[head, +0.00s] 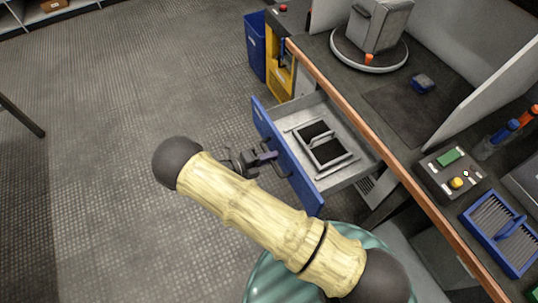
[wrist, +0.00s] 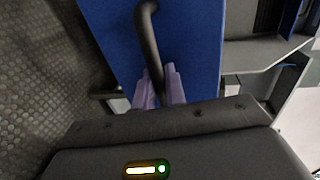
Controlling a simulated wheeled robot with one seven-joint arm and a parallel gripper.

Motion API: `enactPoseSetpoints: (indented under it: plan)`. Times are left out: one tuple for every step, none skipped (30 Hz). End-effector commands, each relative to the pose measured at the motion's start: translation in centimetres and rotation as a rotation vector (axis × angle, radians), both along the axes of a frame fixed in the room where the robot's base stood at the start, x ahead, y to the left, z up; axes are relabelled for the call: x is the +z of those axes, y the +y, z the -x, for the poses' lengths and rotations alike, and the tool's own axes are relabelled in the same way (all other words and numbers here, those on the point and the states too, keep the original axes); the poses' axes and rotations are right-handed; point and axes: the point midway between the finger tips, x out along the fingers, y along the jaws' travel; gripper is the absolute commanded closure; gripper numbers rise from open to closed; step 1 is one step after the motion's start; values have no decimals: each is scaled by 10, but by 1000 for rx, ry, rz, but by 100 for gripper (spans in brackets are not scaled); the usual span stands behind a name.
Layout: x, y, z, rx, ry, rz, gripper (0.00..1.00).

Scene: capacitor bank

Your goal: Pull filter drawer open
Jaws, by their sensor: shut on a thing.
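The filter drawer stands pulled out from under the workbench, with its blue front (head: 289,165) toward the left of the head view. Inside its pale tray lies a framed dark filter (head: 323,145) with a handle. My gripper (head: 268,156) is at the outer face of the drawer front. In the wrist view its two purple fingers (wrist: 159,88) are shut on the dark bar handle (wrist: 148,40) of the blue front (wrist: 195,40). The lower part of the handle is hidden behind my gripper body.
A yellow cabinet (head: 280,70) and a blue bin (head: 256,45) stand beyond the drawer. The workbench has an orange-brown edge (head: 345,93) and carries a control box (head: 450,170) and a blue finned part (head: 500,230). The grey floor (head: 110,110) to the left is clear.

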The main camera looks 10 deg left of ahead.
Motion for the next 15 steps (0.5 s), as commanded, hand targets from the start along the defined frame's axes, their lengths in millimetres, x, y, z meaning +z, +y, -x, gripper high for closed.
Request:
enactPoseSetpoints:
  plan:
    - [-2, -3, 3, -13, 5, 2, 100]
    - [-2, -3, 3, -15, 5, 2, 100]
    - [-2, -3, 3, -17, 4, 2, 100]
    - [-2, -3, 4, -18, 5, 2, 100]
    - [-2, -3, 4, -19, 5, 2, 100]
    - [-2, -3, 4, -20, 5, 2, 100]
    - [-2, -3, 4, -20, 5, 2, 100]
    - [-2, -3, 4, -20, 5, 2, 100]
    - [-2, -3, 4, -20, 5, 2, 100]
    - [-2, -3, 4, -20, 5, 2, 100]
    - [-3, -3, 4, -20, 5, 2, 100]
    - [-3, -3, 4, -20, 6, 3, 100]
    - [-3, -3, 4, -20, 6, 3, 100]
    - [-3, -3, 4, -20, 6, 3, 100]
    - [-3, -3, 4, -20, 6, 3, 86]
